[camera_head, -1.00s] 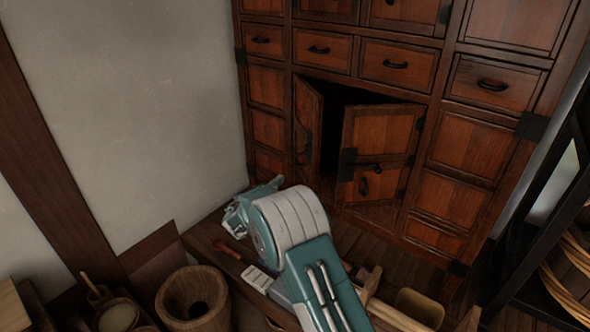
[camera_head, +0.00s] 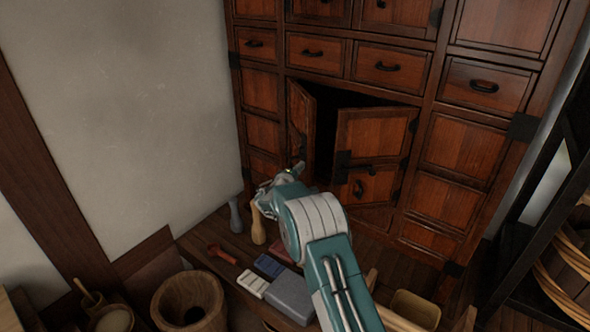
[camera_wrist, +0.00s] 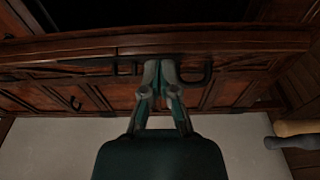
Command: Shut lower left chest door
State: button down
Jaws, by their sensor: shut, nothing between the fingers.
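The wooden chest (camera_head: 262,133) stands against the back wall. Its lower left door (camera_head: 300,112) is ajar, swung outward, with a dark gap between it and the lower right door (camera_head: 372,133), which also stands ajar. My gripper (camera_head: 296,170) is shut and empty, in front of the lower left door's lower part. In the wrist view the fingertips (camera_wrist: 163,66) are close to a reddish wooden panel (camera_wrist: 115,92) with a black handle (camera_wrist: 198,80), seemingly that door. I cannot tell whether they touch it. My arm hides part of the doors' lower area.
A low bench below holds a grey pestle (camera_head: 236,214), a pale wooden pestle (camera_head: 257,224), a grey block (camera_head: 290,296) and small items. A wooden mortar (camera_head: 190,300) stands at the front left. A dark rack (camera_head: 548,205) is at the right.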

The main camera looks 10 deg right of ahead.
jog(key=w+d, duration=0.2)
jog(key=d, duration=0.7)
jog(key=shift+w+d, duration=0.25)
jog(key=shift+d, duration=0.1)
jog(key=shift+a, duration=0.15)
